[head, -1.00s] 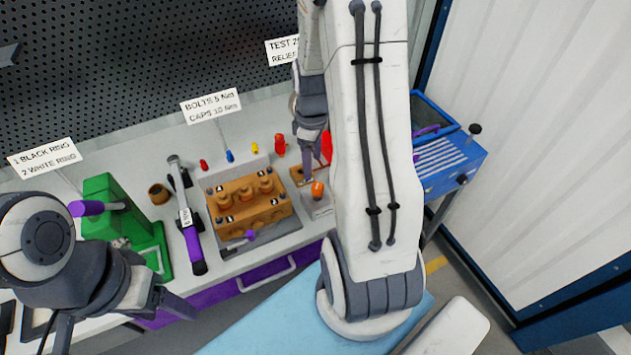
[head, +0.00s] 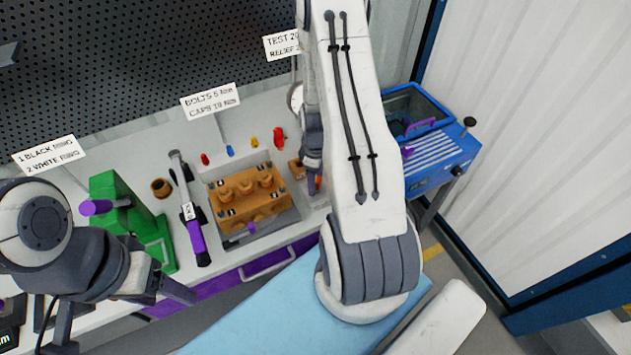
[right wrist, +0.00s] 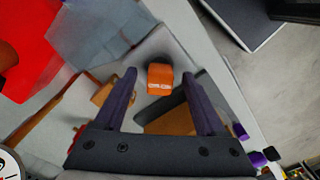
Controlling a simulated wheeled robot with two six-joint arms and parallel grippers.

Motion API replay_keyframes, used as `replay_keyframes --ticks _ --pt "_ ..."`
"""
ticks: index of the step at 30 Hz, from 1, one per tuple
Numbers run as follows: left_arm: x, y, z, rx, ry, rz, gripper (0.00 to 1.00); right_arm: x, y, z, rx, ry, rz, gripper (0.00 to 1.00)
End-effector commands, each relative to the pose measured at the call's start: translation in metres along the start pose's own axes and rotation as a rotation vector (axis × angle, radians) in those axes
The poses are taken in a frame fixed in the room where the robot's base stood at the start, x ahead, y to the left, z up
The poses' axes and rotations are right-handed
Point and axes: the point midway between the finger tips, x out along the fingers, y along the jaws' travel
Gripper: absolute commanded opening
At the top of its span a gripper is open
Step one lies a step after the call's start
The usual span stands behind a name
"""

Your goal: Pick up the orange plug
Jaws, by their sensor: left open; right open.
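The orange plug (right wrist: 160,79) shows in the right wrist view as a blocky orange piece with pale marks, standing on a light grey block. My right gripper (right wrist: 160,92) is open. Its two dark purple fingers show on either side of the plug, with gaps, and do not touch it. I cannot tell how far the fingertips are above it. In the head view, my right arm covers most of the plug, and only a bit of orange (head: 318,183) shows. My left gripper (head: 120,305) is open and empty at the lower left, away from the plug.
An orange pump block (head: 250,205) stands left of my right gripper on a grey tray. A purple-handled wrench (head: 195,235) and a green fixture (head: 150,225) are further left. A blue box (head: 440,150) stands at the right. Small coloured pieces line the back.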

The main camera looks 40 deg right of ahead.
Motion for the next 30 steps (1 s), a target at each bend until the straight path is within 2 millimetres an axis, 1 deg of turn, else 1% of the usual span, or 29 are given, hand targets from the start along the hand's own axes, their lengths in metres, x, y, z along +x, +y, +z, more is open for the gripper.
replay_keyframes --ticks 7,8,9,11,12,13,23,26,30 --pt "0.000 0.000 0.000 0.000 0.000 0.000 0.63 0.002 0.001 0.000 0.000 0.001 0.002 0.72" --pt "0.000 0.000 0.000 0.000 0.000 0.000 0.63 0.002 0.001 0.000 0.000 0.001 0.002 0.65" --pt "0.000 0.000 0.000 0.000 0.000 0.000 0.63 0.002 0.001 0.000 0.000 0.001 0.002 0.50" --pt "0.000 0.000 0.000 0.000 0.000 0.000 0.63 0.002 0.001 0.000 0.000 0.001 0.001 0.27" --pt "0.000 0.000 0.000 0.000 0.000 0.000 0.63 0.002 0.000 0.000 0.000 0.001 0.001 0.11" --pt "0.000 0.000 0.000 0.000 0.000 0.000 0.63 0.002 0.000 0.000 0.000 0.001 0.001 0.00" --pt "0.000 0.000 0.000 0.000 0.000 0.000 0.63 0.000 0.001 0.000 0.000 0.001 0.002 0.00" --pt "0.002 0.000 0.000 0.000 0.000 0.000 0.63 -0.004 0.001 -0.001 0.000 0.001 0.002 0.00" --pt "0.007 -0.001 0.000 -0.001 0.000 0.000 0.63 -0.019 0.002 -0.001 0.000 0.003 0.006 0.00"
